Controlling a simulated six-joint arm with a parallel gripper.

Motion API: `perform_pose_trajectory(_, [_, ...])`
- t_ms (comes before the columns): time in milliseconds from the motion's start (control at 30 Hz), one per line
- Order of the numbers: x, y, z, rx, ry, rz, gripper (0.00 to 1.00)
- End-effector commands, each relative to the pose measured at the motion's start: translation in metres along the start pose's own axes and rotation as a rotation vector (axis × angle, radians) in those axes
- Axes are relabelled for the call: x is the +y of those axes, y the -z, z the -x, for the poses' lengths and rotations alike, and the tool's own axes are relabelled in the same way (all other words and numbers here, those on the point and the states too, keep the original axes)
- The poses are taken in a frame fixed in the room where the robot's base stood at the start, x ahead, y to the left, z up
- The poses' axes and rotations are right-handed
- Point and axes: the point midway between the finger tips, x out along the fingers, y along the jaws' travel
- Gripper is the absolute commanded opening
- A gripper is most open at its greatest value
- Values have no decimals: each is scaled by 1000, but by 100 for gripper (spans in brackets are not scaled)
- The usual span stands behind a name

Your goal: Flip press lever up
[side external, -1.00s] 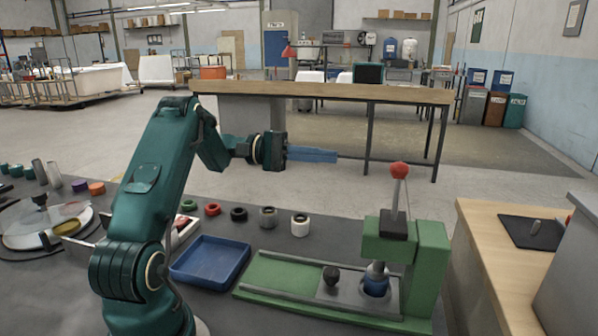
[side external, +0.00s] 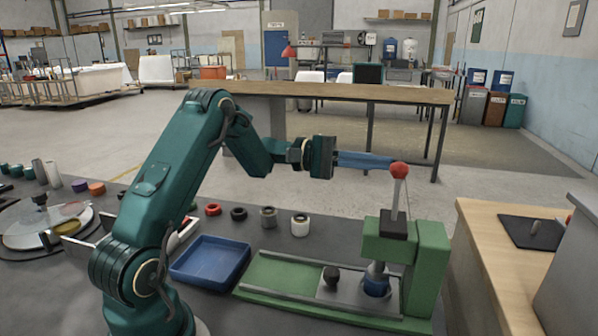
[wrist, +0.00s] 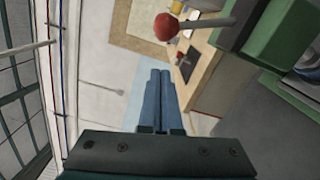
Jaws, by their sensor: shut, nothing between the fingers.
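The press lever is a thin grey rod (side external: 397,196) with a red ball knob (side external: 399,171), standing nearly upright above the green press (side external: 425,256). My gripper (side external: 395,162) is shut and empty, its long blue fingers level and pointing right. In the side view the fingertips overlap the left edge of the knob; I cannot tell whether they touch it. In the wrist view the red knob (wrist: 166,26) shows beyond and slightly right of the shut blue fingers (wrist: 160,85), apart from them in the picture. The rod (wrist: 205,23) runs right from it.
The press base carries a metal slide with a black knob (side external: 331,273) and a blue part (side external: 376,287) under the ram. A blue tray (side external: 210,262) and several rings stand left of the press. A wooden bench (side external: 500,258) is on the right.

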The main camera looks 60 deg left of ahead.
Motion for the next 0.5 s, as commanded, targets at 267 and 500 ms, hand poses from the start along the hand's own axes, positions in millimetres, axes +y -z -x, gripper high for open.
perform_pose_trajectory(267, [0,-22,-5,0,1,-1,0])
perform_pose_trajectory(500, [0,-26,-6,0,1,-1,0])
